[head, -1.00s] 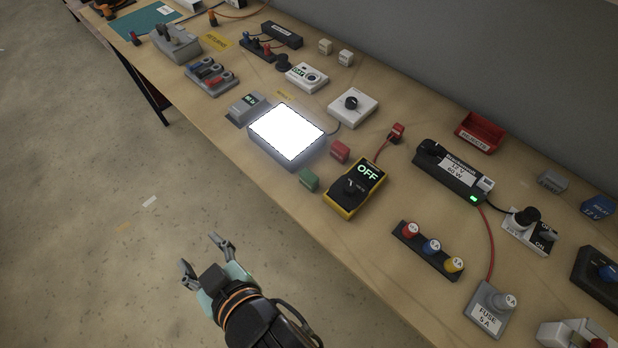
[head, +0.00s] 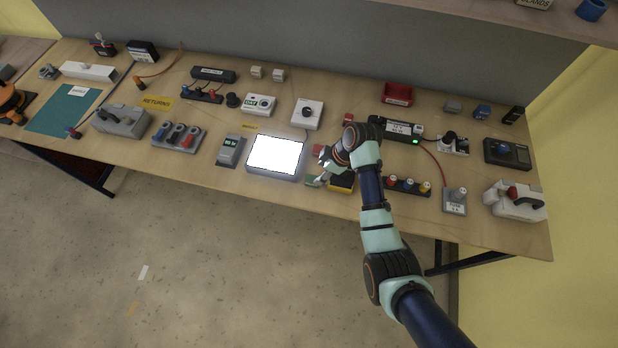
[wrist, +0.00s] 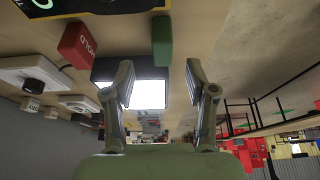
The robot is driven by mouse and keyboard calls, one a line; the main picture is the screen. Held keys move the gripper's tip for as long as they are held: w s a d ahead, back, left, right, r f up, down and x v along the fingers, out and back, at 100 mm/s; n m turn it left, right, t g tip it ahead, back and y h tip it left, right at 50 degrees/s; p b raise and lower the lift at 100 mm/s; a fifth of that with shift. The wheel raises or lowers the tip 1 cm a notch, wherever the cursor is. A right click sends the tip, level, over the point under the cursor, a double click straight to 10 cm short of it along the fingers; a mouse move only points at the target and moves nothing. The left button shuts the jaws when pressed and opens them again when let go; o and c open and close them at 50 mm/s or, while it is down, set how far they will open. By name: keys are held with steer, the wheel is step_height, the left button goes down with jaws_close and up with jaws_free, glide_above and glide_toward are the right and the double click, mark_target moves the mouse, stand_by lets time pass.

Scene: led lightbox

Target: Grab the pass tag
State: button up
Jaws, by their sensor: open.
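A small green block (head: 312,181), likely the pass tag though I cannot read a label on it, sits on the bench at the front right corner of the lit box. It also shows in the wrist view (wrist: 162,41), ahead of and roughly between my fingers. My gripper (head: 323,172) is close beside it, over the bench, with its fingers spread. In the wrist view the gripper (wrist: 158,82) is open and empty. I cannot tell the exact gap to the block.
A red block marked HOLD (wrist: 77,45) stands near the green one. The glowing lightbox (head: 275,155) is just left. The yellow-edged box (head: 342,183) is partly hidden beneath my arm. A red bin (head: 397,94) stands behind. Switches and a fuse holder (head: 454,201) lie to the right.

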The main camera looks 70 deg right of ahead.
mark_target(314, 178)
steer(key=x, duration=0.6)
steer(key=shift+a+f, duration=0.15)
steer(key=shift+f, duration=0.15)
jaws_close()
